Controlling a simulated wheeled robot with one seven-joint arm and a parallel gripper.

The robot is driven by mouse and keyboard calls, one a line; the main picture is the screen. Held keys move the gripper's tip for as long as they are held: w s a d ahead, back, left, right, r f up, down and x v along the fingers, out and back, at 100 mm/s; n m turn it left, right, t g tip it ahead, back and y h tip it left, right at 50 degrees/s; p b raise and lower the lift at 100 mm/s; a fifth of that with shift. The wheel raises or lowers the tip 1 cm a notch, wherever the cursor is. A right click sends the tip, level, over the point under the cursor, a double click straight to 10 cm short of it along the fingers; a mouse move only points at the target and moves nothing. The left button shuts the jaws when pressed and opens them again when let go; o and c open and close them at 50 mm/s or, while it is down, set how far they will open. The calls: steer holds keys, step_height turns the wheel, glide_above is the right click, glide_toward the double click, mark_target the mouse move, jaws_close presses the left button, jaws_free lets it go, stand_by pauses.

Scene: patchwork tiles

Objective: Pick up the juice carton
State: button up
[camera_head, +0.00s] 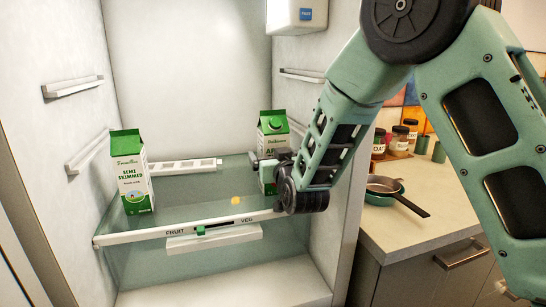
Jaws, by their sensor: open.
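The juice carton (272,129) stands upright at the right of the glass fridge shelf. It is green and white with a green cap, and its printed name is partly hidden. My gripper (263,166) is open at the carton's lower part, coming in from the right. My gripper and wrist cover part of the carton's lower right side. I cannot tell whether the fingers are around the carton or only in front of it, or whether they touch it.
A green and white semi-skimmed milk carton (133,180) stands at the shelf's left. The glass shelf (185,207) has a white front rail marked FRUIT and VEG. Right of the fridge wall, a counter (410,225) holds pans (384,186) and jars (399,140). The shelf between the cartons is mostly clear.

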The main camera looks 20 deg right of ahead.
steer(key=c, duration=1.7)
steer(key=shift+r, duration=0.15)
steer(key=shift+c, duration=0.7)
steer(key=shift+r, duration=0.1)
